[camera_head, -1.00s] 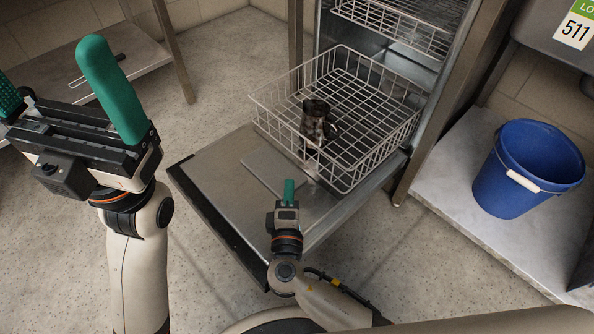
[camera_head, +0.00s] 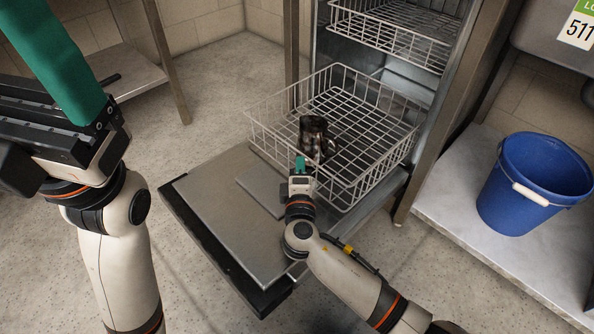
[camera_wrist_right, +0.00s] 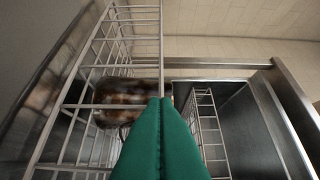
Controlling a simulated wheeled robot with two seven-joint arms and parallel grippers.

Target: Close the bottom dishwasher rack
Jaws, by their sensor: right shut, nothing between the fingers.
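The bottom rack (camera_head: 362,122) is a white wire basket, pulled out of the dishwasher over its lowered door (camera_head: 205,200). A dark, mottled brown jug (camera_head: 314,137) stands in the rack near its front side; it also shows in the right wrist view (camera_wrist_right: 130,92). My right gripper (camera_head: 300,163) is shut and empty at the rack's front wall. Its green fingertips (camera_wrist_right: 160,102) lie together before the wires; I cannot tell whether they touch. My left gripper (camera_head: 62,70) is large at the upper left, away from the rack, its one visible finger at the jaw's outer end.
The upper rack (camera_head: 400,30) sits inside the dishwasher. A blue bucket (camera_head: 535,185) stands on a low shelf (camera_head: 465,225) at the right. A metal table (camera_head: 130,70) is at the upper left. Open floor lies left of the door.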

